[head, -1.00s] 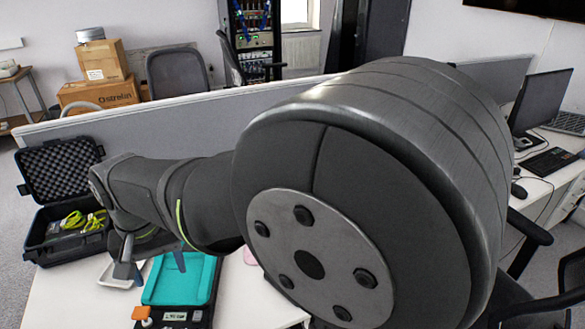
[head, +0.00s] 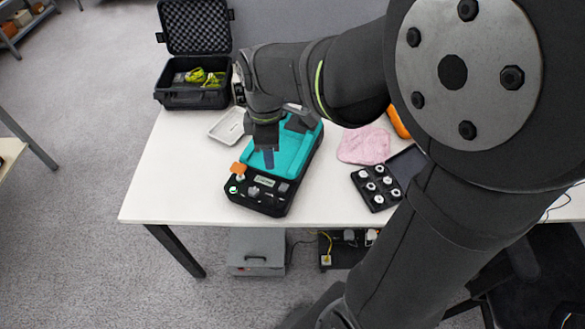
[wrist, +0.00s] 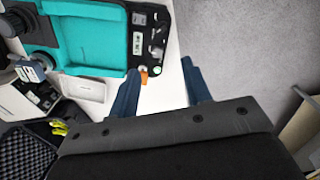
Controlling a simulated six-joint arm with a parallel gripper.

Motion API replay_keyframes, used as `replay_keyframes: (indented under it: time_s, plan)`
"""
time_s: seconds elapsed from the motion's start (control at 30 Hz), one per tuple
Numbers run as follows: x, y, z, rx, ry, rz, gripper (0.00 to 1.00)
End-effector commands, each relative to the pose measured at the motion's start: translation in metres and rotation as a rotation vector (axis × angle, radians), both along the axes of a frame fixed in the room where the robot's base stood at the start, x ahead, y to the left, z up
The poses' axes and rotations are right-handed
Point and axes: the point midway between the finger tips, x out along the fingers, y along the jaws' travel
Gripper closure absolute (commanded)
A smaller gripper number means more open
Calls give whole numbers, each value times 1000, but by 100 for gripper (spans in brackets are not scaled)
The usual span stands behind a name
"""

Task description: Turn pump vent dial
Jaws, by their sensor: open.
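The pump unit (head: 279,150) has a teal top and a black front panel. It sits on the white table in the head view and shows at the upper left of the wrist view (wrist: 92,38). Its panel carries a small display (head: 264,181), small knobs, a green button (head: 233,190) and an orange part (head: 238,168); which knob is the vent dial, I cannot tell. My gripper (head: 268,160) is in front of the teal top in the head view. In the wrist view its two blue fingers (wrist: 160,67) are apart and empty, with the orange part (wrist: 144,75) beside the left fingertip.
An open black case (head: 194,97) with yellow-green items stands behind on the left. A white tray (head: 228,124) lies behind the pump. A pink cloth (head: 364,146) and a black holder with several white round pieces (head: 376,188) lie to the right. The table's front-left area is clear.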

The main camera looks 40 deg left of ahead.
Motion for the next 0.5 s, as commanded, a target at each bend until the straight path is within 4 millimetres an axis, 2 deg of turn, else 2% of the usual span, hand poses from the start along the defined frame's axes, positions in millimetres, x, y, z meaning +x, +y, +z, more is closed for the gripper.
replay_keyframes:
  time_s: [0.1, 0.2, 0.37, 0.5]
  plan:
    - [0, -1, -6, 0, 0, 185, 56]
    - [0, -1, -10, 0, 0, 292, 56]
    - [0, -1, -14, 0, 0, 365, 56]
    - [0, -1, -28, -3, 2, 369, 56]
